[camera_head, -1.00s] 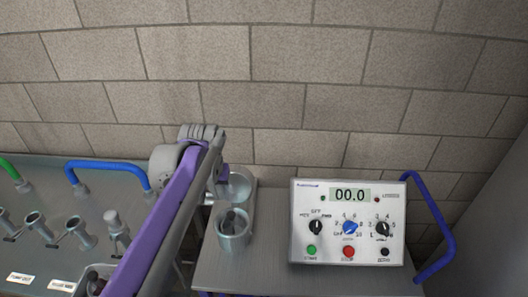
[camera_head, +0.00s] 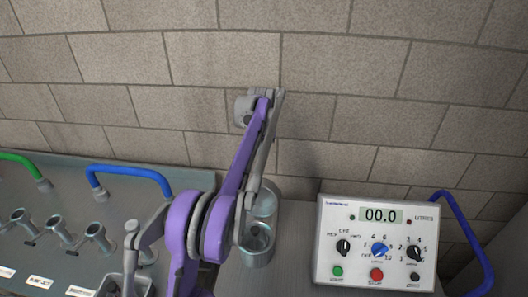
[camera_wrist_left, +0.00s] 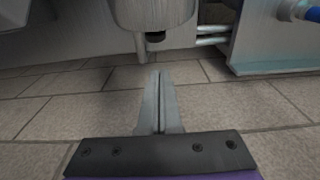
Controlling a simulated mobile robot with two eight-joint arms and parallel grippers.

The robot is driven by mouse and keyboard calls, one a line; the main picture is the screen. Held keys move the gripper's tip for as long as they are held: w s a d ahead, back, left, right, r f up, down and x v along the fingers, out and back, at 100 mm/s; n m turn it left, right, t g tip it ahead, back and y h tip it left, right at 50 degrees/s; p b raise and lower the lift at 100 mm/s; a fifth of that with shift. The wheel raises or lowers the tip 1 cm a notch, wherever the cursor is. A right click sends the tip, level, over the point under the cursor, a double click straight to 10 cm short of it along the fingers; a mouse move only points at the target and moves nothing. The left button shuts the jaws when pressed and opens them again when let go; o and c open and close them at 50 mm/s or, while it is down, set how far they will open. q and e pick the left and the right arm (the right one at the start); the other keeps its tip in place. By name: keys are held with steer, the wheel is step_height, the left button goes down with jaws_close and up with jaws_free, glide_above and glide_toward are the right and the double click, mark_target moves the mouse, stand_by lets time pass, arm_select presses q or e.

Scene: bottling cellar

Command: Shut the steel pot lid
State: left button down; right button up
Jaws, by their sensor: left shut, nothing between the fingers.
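The steel pot (camera_head: 258,254) stands on the grey bench, left of the white control box, and its mouth is open. Its round steel lid (camera_head: 266,203) stands raised at the back of the pot, partly hidden behind my left arm. In the head view my purple and grey left arm rises in front of the pot, and I cannot make out its fingertips there. In the left wrist view my left gripper (camera_wrist_left: 159,102) is shut and empty, with tiles beyond it. My right gripper is in neither view.
The white control box (camera_head: 376,243) with a display stands right of the pot, with a blue pipe (camera_head: 468,240) beside it. Steel valves (camera_head: 62,232) and another blue pipe (camera_head: 128,171) are at the left. A block wall closes the back.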

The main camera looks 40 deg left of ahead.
arm_select(q)
steer(key=f, duration=0.1)
steer(key=s+f, duration=0.1)
steer(key=s+d+f, duration=0.1)
steer(key=shift+f, duration=0.35)
steer(key=shift+s+d+r, duration=0.1)
steer(key=shift+s+d, duration=0.2)
steer(key=shift+s, duration=0.15)
